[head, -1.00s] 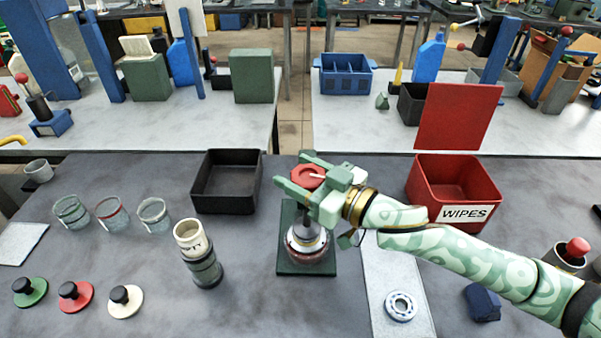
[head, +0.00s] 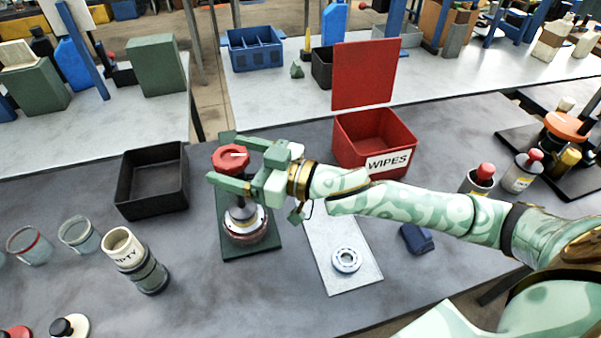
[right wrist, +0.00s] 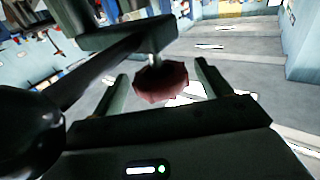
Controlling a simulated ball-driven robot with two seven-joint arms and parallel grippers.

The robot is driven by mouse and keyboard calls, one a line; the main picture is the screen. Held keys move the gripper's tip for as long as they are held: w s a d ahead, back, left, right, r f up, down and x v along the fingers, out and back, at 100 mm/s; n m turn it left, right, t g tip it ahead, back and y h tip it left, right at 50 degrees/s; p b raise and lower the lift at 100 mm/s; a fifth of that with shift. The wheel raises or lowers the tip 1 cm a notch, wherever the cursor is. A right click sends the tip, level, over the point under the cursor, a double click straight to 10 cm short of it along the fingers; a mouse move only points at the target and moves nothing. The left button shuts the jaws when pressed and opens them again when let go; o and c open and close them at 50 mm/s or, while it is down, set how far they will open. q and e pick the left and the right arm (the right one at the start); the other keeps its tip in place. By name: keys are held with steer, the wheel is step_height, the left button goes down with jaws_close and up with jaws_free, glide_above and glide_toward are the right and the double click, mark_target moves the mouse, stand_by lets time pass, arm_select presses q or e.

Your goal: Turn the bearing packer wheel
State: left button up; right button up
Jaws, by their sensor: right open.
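The bearing packer's red wheel (head: 230,157) sits on top of its upright shaft, above a round pale body (head: 245,222) on a dark green base plate (head: 263,243). My right gripper (head: 223,160) is open, with one finger on the far side of the wheel and the other on the near side. In the right wrist view the dull red wheel (right wrist: 160,82) shows between the two spread fingers of the gripper (right wrist: 163,90). I cannot tell whether the fingers touch it. My left gripper is not in view.
A black bin (head: 152,207) stands left of the packer. A red wipes box (head: 352,145) with its lid up stands behind my right arm. A bearing (head: 346,260) lies on a pale mat (head: 340,283). A cup labelled EMPTY (head: 122,245) and jars stand at left.

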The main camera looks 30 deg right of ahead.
steer(key=v, duration=1.3)
steer(key=shift+s+d+p, duration=0.15)
steer(key=shift+d+p, duration=0.05)
steer(key=shift+p, duration=0.1)
